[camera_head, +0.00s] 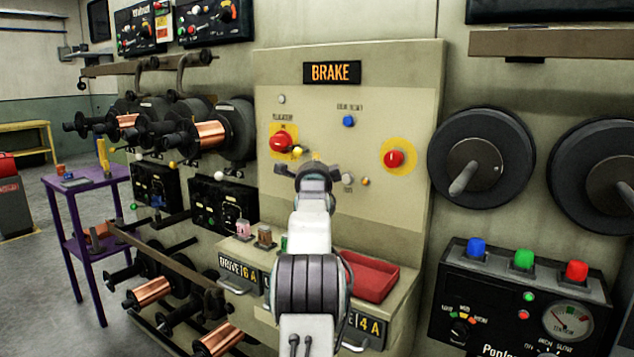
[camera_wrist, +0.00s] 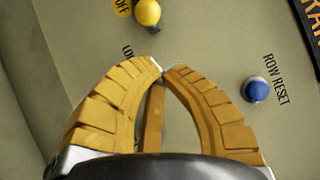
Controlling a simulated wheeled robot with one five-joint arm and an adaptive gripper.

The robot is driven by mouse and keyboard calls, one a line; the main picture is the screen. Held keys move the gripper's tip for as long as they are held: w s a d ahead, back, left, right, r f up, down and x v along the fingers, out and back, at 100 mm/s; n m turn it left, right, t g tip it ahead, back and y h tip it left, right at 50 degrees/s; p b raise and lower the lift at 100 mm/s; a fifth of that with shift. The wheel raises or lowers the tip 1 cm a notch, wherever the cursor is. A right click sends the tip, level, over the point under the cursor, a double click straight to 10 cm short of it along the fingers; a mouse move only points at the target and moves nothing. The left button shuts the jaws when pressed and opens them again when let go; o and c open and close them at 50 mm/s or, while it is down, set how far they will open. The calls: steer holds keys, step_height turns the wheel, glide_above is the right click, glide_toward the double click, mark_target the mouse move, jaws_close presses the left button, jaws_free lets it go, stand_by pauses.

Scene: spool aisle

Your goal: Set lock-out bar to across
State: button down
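The grey panel under the BRAKE sign (camera_head: 332,73) carries the controls. My gripper (camera_head: 308,170) is in front of its lower middle. In the wrist view my gripper (camera_wrist: 163,70) has its two yellow fingertips almost touching. A small silvery bit shows at the tips; I cannot tell whether they hold it. A narrow orange-brown strip (camera_wrist: 154,115) shows between the fingers; I cannot tell what it is. A label starting "LO" (camera_wrist: 127,50) is partly hidden by the left finger. I cannot make out the lock-out bar or its angle; the gripper covers that area.
A yellow ball handle (camera_wrist: 147,12) by an OFF label and a blue ROW RESET button (camera_wrist: 256,90) are near the fingers. A red knob (camera_head: 394,159) on yellow is to the right. A red tray (camera_head: 368,277) sits on the ledge below. Copper spools (camera_head: 210,134) stick out at left.

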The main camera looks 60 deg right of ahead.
steer(key=b+v, duration=0.2)
steer(key=v, duration=0.6)
steer(key=shift+s+a+b, duration=0.15)
steer(key=shift+s+b, duration=0.1)
steer(key=shift+b, duration=0.1)
stand_by(0.5)
